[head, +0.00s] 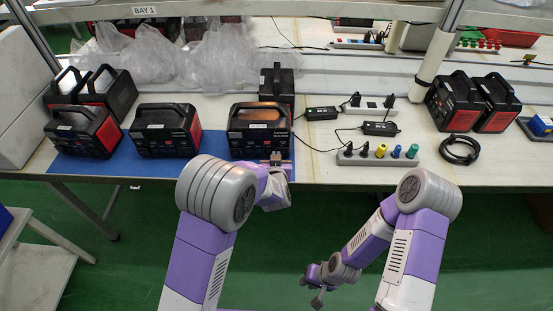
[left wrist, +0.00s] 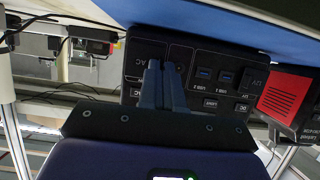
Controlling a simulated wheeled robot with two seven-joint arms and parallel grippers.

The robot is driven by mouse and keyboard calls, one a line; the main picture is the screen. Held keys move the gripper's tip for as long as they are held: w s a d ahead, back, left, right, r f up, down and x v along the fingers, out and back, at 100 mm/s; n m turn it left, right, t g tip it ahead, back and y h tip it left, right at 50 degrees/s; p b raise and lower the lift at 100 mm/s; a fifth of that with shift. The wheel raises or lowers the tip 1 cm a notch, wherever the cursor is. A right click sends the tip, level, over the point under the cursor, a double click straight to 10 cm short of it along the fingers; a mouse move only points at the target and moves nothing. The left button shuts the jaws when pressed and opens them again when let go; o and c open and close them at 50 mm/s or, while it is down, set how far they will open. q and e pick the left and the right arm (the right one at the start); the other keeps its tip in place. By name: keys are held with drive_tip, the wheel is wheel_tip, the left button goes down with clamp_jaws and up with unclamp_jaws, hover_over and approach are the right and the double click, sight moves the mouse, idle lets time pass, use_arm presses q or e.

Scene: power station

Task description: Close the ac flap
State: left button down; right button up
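The power station (head: 259,128) is a black box with red ends and a top handle, standing at the table's front edge. Its front panel also shows in the left wrist view (left wrist: 205,88), upside down, with USB, 12V and DC markings. The AC section (left wrist: 138,66), marked AC, lies left of the fingers there; the fingers hide part of it, and I cannot tell how the flap stands. My left gripper (head: 277,159) is at this panel, its fingers (left wrist: 163,72) together with nothing visible between them. My right gripper (head: 317,289) hangs low before the table, away from the station; its fingers are too small to judge.
Other power stations stand left (head: 166,130) and right (head: 456,103). A power strip (head: 377,157) with coloured plugs and black adapters lies right of the station. Plastic bags (head: 215,55) lie behind. Green floor before the table is open.

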use_arm(q)
drive_tip(key=c, duration=1.3)
unclamp_jaws()
drive_tip(key=p+v, duration=0.2)
drive_tip(key=v, duration=0.5)
drive_tip(key=shift+s+r, duration=0.15)
drive_tip(key=shift+s, duration=0.1)
